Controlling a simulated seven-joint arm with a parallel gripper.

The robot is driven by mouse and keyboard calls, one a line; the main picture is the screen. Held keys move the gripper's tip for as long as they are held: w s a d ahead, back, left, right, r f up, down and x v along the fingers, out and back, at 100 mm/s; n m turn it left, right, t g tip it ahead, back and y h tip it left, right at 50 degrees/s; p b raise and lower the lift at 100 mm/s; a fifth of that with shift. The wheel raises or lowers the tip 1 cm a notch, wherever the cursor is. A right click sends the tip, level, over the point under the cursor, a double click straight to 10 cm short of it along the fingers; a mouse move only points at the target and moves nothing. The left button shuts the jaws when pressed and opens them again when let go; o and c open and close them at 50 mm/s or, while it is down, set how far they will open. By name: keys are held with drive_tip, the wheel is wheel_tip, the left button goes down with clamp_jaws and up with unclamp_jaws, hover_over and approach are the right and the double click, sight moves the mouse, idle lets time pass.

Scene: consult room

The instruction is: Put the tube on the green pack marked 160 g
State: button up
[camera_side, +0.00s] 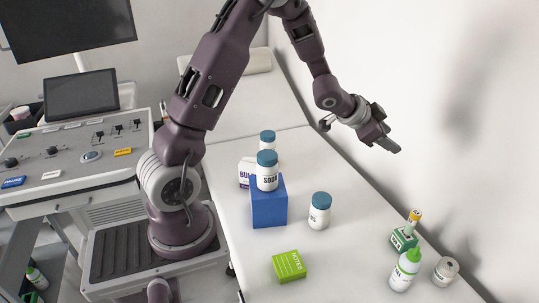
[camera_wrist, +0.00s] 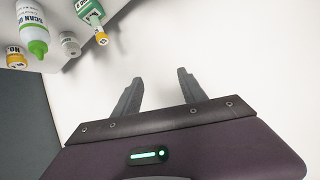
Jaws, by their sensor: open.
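A small pale tube with a yellow top (camera_side: 415,215) stands at the green-and-white pack (camera_side: 403,240) near the table's right edge. It appears to rest on the pack, but the contact is unclear. In the wrist view the yellow top (camera_wrist: 101,38) shows at the end of the green pack (camera_wrist: 86,8), which is partly cut off by the frame. No 160 g marking is readable. My gripper (camera_side: 388,142) is open and empty, raised above the table, up and left of the pack. In the wrist view nothing lies between its fingers (camera_wrist: 160,78).
A green-capped white bottle (camera_side: 405,270) and a grey-white jar (camera_side: 445,271) stand close to the pack. A second yellow-topped item (camera_wrist: 15,58) shows in the wrist view. A blue box (camera_side: 268,208) bears a SODA bottle (camera_side: 267,172). The wall (camera_side: 450,120) is beside my gripper.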

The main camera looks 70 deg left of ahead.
drive_tip(key=s+d+r+n+g+y, duration=0.1)
drive_tip(key=s+d+r+n, duration=0.1)
drive_tip(key=s+r, duration=0.6)
drive_tip(key=s+d+r+n+g+y, duration=0.15)
drive_tip(key=s+r, duration=0.35)
drive_tip(key=s, duration=0.7)
drive_tip(key=s+d+f+g+h, duration=0.1)
drive_tip(key=s+d, duration=0.2)
drive_tip(key=s, duration=0.5)
drive_tip(key=s+d+f+g+h, duration=0.1)
drive_tip(key=s+d, duration=0.3)
drive_tip(key=s, duration=0.5)
drive_tip(key=shift+f+n+g, duration=0.2)
drive_tip(key=shift+n+g, duration=0.15)
drive_tip(key=shift+n, duration=0.1)
